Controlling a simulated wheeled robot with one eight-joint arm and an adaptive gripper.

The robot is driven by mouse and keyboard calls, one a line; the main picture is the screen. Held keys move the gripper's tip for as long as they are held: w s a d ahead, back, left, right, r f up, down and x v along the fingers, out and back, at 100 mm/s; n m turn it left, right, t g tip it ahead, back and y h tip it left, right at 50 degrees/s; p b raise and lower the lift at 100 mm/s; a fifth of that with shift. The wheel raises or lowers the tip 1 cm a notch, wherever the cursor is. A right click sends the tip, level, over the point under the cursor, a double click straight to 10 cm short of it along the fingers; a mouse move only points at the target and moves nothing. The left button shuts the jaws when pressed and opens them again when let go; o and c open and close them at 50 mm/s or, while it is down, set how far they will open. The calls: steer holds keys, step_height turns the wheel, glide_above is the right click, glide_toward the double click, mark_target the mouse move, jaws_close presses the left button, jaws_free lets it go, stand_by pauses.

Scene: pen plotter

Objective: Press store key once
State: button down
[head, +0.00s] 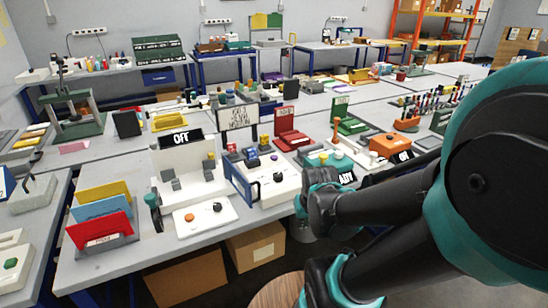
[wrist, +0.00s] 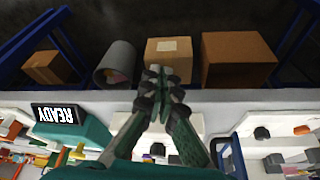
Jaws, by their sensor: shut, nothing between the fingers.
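In the head view, a teal-topped device with a black display (head: 346,178) stands at the table's front edge, partly behind my arm. The wrist view shows its READY display (wrist: 58,114) upside down at the left. I cannot make out a key marked store in either view. My gripper (wrist: 158,74) is shut and empty in the wrist view. Its fingertips appear over the gap in front of the table, near a cardboard box in the picture. In the head view, my arm covers the front right of the table and the gripper's fingertips are not clear.
Cardboard boxes (wrist: 236,60) and a grey bin (wrist: 116,63) stand on the floor below the table edge. A white machine with an OFF display (head: 181,138) and a white panel with an orange knob (head: 205,217) stand left of my arm. The tabletop is crowded.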

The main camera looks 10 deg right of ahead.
stand_by(0.3)
steer(key=w+a+r, duration=0.1)
steer(key=w+r, duration=0.1)
steer(key=w, duration=0.4)
steer(key=w+r+m+t+y, duration=0.1)
steer(key=w+r, duration=0.2)
steer(key=w, duration=0.3)
steer(key=w+a+r+m+t+y, duration=0.1)
steer(key=w+r, duration=0.2)
steer(key=w, duration=0.3)
steer(key=shift+w+a+r, duration=0.1)
steer(key=shift+w+a, duration=0.2)
step_height(320, 180, up, 6)
steer(key=m+t+y, duration=0.2)
glide_above(275, 157)
steer(key=shift+s+r, duration=0.1)
steer(key=shift+f, duration=4.45)
steer(key=shift+f, duration=0.15)
steer(key=shift+f, duration=0.25)
